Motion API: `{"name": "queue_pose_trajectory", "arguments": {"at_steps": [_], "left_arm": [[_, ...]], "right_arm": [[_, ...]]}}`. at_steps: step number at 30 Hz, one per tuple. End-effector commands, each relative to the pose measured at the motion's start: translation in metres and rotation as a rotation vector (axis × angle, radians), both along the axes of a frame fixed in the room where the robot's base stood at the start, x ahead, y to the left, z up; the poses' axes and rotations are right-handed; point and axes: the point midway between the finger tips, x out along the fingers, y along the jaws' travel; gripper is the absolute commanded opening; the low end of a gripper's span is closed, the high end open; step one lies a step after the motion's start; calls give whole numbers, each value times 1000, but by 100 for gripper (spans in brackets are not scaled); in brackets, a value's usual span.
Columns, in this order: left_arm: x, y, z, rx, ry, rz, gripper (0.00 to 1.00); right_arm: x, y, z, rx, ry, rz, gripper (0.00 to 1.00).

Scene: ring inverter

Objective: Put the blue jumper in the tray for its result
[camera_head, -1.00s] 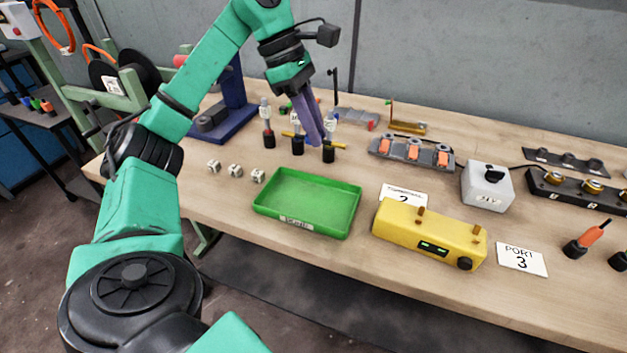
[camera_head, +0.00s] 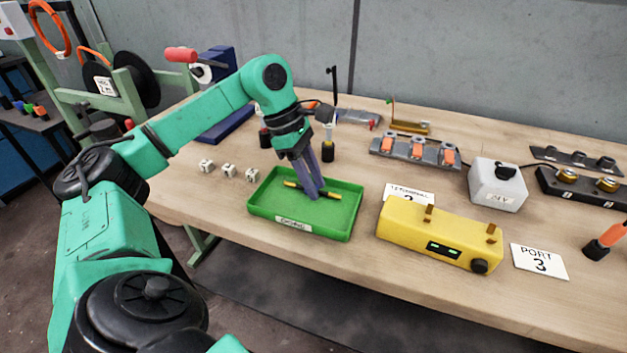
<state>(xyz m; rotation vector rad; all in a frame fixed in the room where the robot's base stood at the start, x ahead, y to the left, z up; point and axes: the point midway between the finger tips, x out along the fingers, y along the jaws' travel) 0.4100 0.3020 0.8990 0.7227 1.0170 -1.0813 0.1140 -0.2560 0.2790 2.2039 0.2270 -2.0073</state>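A short dark jumper with yellow ends (camera_head: 331,194) is between the fingertips of my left gripper (camera_head: 313,192), over the floor of the green tray (camera_head: 275,222). Its middle is hidden by the purple fingers, and I cannot make out any blue on it. The fingers point down and appear closed around it. I cannot tell whether the jumper touches the tray floor. The tray is otherwise empty and has a white label on its front wall. My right gripper is not in view.
Several small white cubes (camera_head: 229,171) lie left of the tray. A yellow meter (camera_head: 440,233) stands close to its right. Behind are upright dark-based posts (camera_head: 328,149) and a grey rack with orange parts (camera_head: 415,151). A white box (camera_head: 497,185) stands farther right.

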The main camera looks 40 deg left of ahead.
Motion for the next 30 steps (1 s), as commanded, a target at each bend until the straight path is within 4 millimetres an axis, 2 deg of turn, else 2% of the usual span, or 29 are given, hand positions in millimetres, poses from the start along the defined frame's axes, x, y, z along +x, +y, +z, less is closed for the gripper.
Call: {"name": "queue_pose_trajectory", "arguments": {"at_steps": [6,10,14,18,22,25,30], "left_arm": [[0,0,1,0,0,0,34],[0,2,9,0,-2,1,34],[-3,11,36,-2,-5,1,34],[-8,26,76,-3,-6,1,34],[-12,37,103,-3,-4,0,34],[-14,42,113,-1,-2,-1,34],[-15,44,115,-1,-1,-1,34]], "right_arm": [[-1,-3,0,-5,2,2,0],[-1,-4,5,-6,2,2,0],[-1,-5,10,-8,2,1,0],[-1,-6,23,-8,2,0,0],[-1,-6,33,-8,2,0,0],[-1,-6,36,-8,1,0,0],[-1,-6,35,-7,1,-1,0]]}}
